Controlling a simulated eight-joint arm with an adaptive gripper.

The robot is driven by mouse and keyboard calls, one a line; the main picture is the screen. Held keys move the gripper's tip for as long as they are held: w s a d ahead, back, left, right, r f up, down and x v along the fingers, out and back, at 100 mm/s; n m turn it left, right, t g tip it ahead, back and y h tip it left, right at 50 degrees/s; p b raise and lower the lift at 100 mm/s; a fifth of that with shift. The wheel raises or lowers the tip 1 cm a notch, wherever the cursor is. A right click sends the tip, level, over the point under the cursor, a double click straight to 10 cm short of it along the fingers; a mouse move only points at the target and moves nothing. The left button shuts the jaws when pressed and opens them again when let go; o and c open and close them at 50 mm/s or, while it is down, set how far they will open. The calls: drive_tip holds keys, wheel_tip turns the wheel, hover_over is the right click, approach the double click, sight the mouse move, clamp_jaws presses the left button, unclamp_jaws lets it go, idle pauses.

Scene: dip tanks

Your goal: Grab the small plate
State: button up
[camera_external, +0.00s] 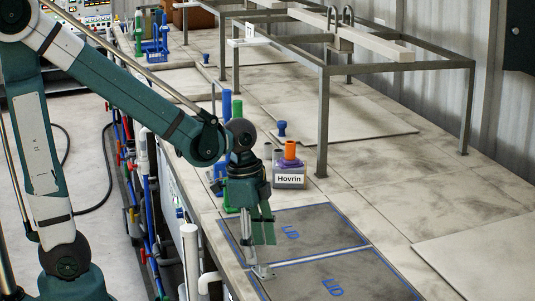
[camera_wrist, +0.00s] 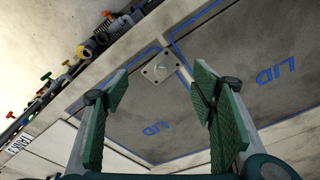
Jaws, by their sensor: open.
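The small plate (camera_wrist: 150,75) is a light grey metal square with holes near its corners and a short upright post in its middle. It lies at the corner between two dark lid panels outlined in blue. In the external view the small plate (camera_external: 263,273) shows just below my gripper (camera_external: 256,243), partly hidden by the fingers. My gripper points down and is open and empty. In the wrist view its green-padded fingers (camera_wrist: 160,100) stand wide apart, with the plate seen between and beyond their tips. I see no contact with the plate.
Lid panels (camera_external: 305,233) lie flat on the bench around the plate. A metal frame (camera_external: 323,120) rises farther back. Pipes and valves (camera_wrist: 92,47) run along the bench edge.

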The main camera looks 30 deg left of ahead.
sight(263, 266)
drive_tip(key=shift+f, duration=0.2)
idle(0.3)
drive_tip(key=shift+w+d+f, duration=0.1)
drive_tip(key=shift+d+f, duration=0.15)
drive_tip(key=shift+f, duration=0.5)
drive_tip(key=shift+d+f, duration=0.25)
drive_tip(key=shift+f, duration=0.45)
drive_tip(key=shift+d+f, duration=0.15)
drive_tip(key=shift+f, duration=0.8)
drive_tip(key=c, duration=0.9)
drive_tip(key=shift+c, duration=0.2)
